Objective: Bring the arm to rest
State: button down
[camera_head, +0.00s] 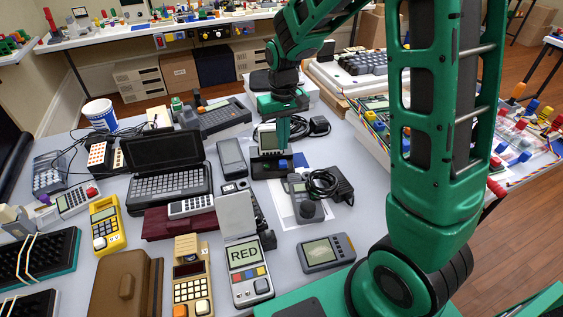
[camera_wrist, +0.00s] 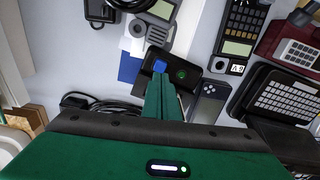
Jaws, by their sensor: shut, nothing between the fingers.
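My green arm reaches from the right side of the head view over the table, with my gripper (camera_head: 283,147) pointing down near the table's middle. The gripper's two green fingers are together, with nothing between them; they also show closed in the wrist view (camera_wrist: 160,82). The fingertips are over or just behind a small black device (camera_head: 263,171) with a blue button, which in the wrist view (camera_wrist: 184,83) also shows a green round mark. I cannot tell whether the fingertips touch it.
Handheld devices crowd the grey table (camera_head: 230,145): an open clamshell computer (camera_head: 169,187), a yellow handheld (camera_head: 106,226), a device labelled RED (camera_head: 246,268) and a grey handheld (camera_head: 327,253). A black adapter with coiled cable (camera_head: 341,190) lies right of the gripper. A paper cup (camera_head: 100,115) stands back left.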

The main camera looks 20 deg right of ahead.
jog(key=s+d+r+m, duration=0.3)
jog(key=s+d+r, duration=0.5)
jog(key=s+d, duration=0.45)
jog(key=s+d+r+m, duration=0.1)
jog(key=s+d+m, duration=0.2)
jog(key=s, duration=1.4)
jog(key=shift+s+r, duration=0.25)
jog(key=shift+r, duration=0.1)
jog(key=shift+d, duration=0.1)
jog(key=shift+w+f, duration=0.25)
jog(key=shift+w, duration=0.4)
